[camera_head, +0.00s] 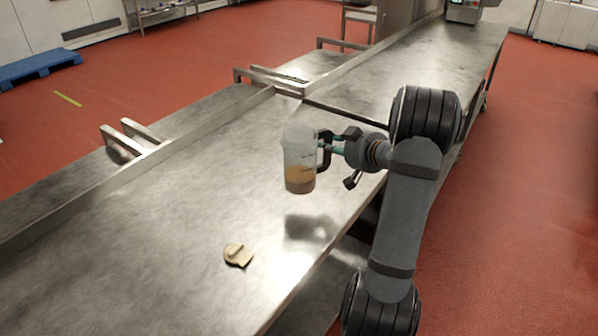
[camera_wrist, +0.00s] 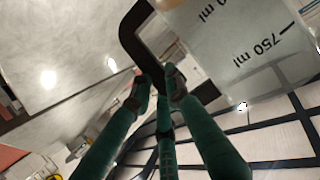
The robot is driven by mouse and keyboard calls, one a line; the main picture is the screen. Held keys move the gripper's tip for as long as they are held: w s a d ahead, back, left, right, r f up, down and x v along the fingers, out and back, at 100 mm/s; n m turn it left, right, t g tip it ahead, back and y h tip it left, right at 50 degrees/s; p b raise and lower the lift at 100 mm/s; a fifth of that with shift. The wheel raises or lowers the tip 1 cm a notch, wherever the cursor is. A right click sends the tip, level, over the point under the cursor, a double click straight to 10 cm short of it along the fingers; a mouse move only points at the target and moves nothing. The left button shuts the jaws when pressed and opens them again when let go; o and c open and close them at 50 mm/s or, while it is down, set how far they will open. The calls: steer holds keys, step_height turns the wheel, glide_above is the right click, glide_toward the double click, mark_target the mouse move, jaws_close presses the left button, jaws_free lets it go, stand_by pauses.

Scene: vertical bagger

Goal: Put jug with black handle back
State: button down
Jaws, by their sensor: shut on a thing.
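The jug with black handle (camera_head: 299,160) is a clear measuring jug with an orange-brown content in its lower part. My gripper (camera_head: 328,146) is shut on its black handle and holds it upright, seemingly above the steel table (camera_head: 180,220), with a shadow on the steel to its lower right. In the wrist view the jug (camera_wrist: 245,45) shows volume marks, one reading 750 ml. The fingers of my gripper (camera_wrist: 160,88) close on the black handle (camera_wrist: 133,32) there.
A small beige piece (camera_head: 238,255) lies on the table in front of the jug. Steel rails (camera_head: 130,138) line the table's left side. A longer steel table (camera_head: 420,70) continues at the back right. Much of the near table is clear.

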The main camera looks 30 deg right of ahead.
steer(key=w+a+f+p, duration=0.1)
steer(key=w+a+f, duration=0.2)
steer(key=w+f, duration=0.4)
steer(key=shift+a+f, duration=0.3)
steer(key=shift+f, duration=0.5)
steer(key=shift+f, duration=0.15)
steer(key=c, duration=1.7)
jaws_free()
steer(key=b+v, duration=0.1)
steer(key=v, duration=1.1)
steer(key=shift+s+a+b, duration=0.1)
steer(key=shift+b, duration=0.25)
